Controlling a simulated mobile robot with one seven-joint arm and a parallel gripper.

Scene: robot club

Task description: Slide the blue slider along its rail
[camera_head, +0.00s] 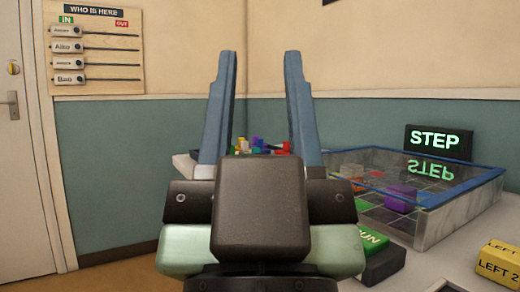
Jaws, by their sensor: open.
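A wooden board (95,88) headed "WHO IS HERE" hangs on the wall at the upper left. It has several horizontal dark rails, each with a name-labelled slider; the one at the bottom reads "Bao" (67,79). All the sliders sit at the left end, under the green "IN" sign. They look dark with pale labels; I cannot tell that any of them is blue. My gripper (260,56) points up in the middle, with its two blue fingers wide apart and nothing between them. It is to the right of the board and apart from it.
A white door (20,150) is at the far left. On the right, a table carries a glass-topped case (462,215), a "STEP" sign (438,141), a green "RUN" block (372,240) and a yellow block (498,263). Coloured blocks lie behind my gripper. The floor at lower left is clear.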

